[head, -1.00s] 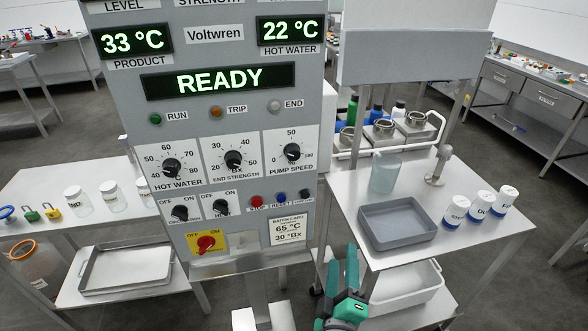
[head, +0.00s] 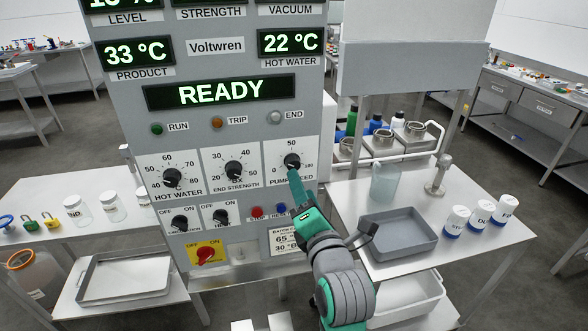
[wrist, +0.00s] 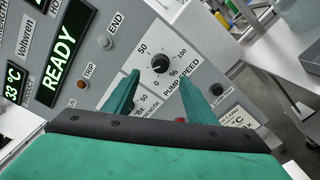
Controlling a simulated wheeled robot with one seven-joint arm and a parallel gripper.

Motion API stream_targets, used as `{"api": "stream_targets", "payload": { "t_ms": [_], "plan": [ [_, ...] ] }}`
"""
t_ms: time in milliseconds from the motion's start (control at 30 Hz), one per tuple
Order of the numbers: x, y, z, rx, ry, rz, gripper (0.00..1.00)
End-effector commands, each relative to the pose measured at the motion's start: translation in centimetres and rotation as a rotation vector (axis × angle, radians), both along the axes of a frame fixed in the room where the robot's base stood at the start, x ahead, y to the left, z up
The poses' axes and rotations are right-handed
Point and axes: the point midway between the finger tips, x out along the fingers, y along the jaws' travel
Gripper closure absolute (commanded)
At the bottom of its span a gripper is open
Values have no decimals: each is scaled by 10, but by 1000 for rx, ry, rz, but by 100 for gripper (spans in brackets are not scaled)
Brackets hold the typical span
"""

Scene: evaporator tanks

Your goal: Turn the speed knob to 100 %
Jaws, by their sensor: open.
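The speed knob (head: 292,161) is a round black knob on the white PUMP SPEED plate, at the right of the panel's dial row. In the wrist view the knob (wrist: 160,63) shows between and beyond my two green fingertips. Its white mark is too small to read surely. My gripper (head: 294,174) is open, just below and in front of the knob, and covers part of the plate's lettering. In the wrist view the fingers (wrist: 160,80) stand apart on either side of the knob, with nothing between them. I cannot tell any contact.
The END STRENGTH knob (head: 233,169) and HOT WATER knob (head: 172,178) are to the left. A red STOP button (head: 257,212) and the red-yellow main switch (head: 206,254) lie below. The display (head: 220,91) reads READY. A side table with a grey tray (head: 398,247) stands right.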

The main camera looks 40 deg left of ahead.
Motion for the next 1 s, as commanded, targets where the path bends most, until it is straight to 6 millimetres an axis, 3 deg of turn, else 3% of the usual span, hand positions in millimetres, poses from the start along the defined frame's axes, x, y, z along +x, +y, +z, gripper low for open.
{"api": "stream_targets", "payload": {
  "t_ms": [300, 533, 900, 933, 1000],
  "plan": [
    [36, 45, 0, 1, 1, 4, 49],
    [49, 68, 0, 2, 1, 10, 49],
    [56, 67, 0, 2, 1, 0, 49],
    [56, 66, 0, 2, 1, 0, 51],
    [57, 65, 0, 2, 1, -2, 68]
  ]
}}
